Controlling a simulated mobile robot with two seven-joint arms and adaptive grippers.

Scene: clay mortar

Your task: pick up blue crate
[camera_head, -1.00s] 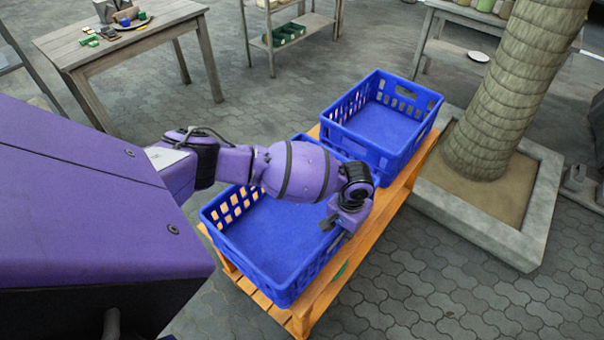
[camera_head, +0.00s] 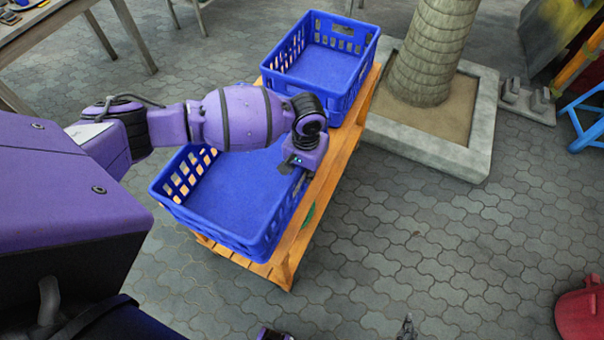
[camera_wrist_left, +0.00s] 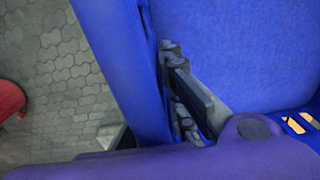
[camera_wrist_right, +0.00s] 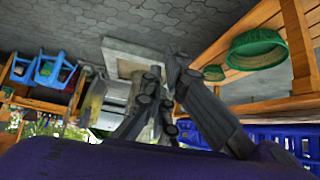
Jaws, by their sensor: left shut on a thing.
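Two open blue crates stand on an orange wooden bench (camera_head: 316,203). The near blue crate (camera_head: 238,200) lies under my left arm, which hides part of its back side. My left gripper (camera_head: 291,166) is at the right wall of this near crate. In the left wrist view its fingers (camera_wrist_left: 174,65) are shut on the crate's wall (camera_wrist_left: 125,60). The far blue crate (camera_head: 320,66) stands behind, untouched. In the right wrist view my right gripper's fingers (camera_wrist_right: 163,78) hold nothing visible and their tips are close together; whether they touch is unclear.
A palm trunk (camera_head: 432,50) in a square stone planter (camera_head: 425,142) stands right of the bench. A green bowl (camera_wrist_right: 256,50) is on the bench's lower shelf. A red object (camera_head: 583,308) is at the lower right. Paved floor on the right is open.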

